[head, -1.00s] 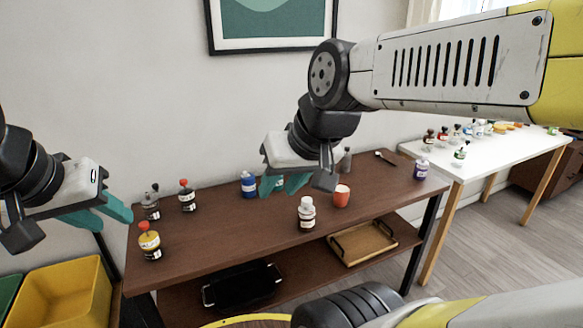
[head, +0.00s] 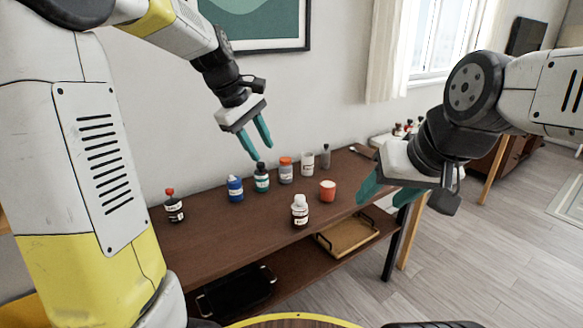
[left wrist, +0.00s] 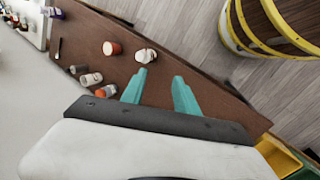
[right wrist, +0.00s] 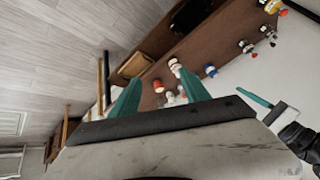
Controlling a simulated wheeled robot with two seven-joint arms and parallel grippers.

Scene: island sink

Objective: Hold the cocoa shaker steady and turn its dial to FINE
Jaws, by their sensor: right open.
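A small bottle with a white top and a dark brown, labelled body (head: 300,213) stands upright near the table's front edge. It looks most like the cocoa shaker, but its label and any dial marks are too small to read. It also shows in the left wrist view (left wrist: 146,55) and the right wrist view (right wrist: 175,67). My left gripper (head: 262,152) is open and empty, above the back of the table, left of and behind this bottle. My right gripper (head: 378,204) is open and empty, to the right of the bottle. Neither touches it.
A red cup (head: 327,191) stands just behind the bottle, to its right. Behind are blue (head: 235,188), green (head: 261,179), orange-capped (head: 286,172), white (head: 307,167) and grey (head: 325,158) containers. A red-topped bottle (head: 174,208) stands left. The brown tabletop (head: 225,235) is clear in front.

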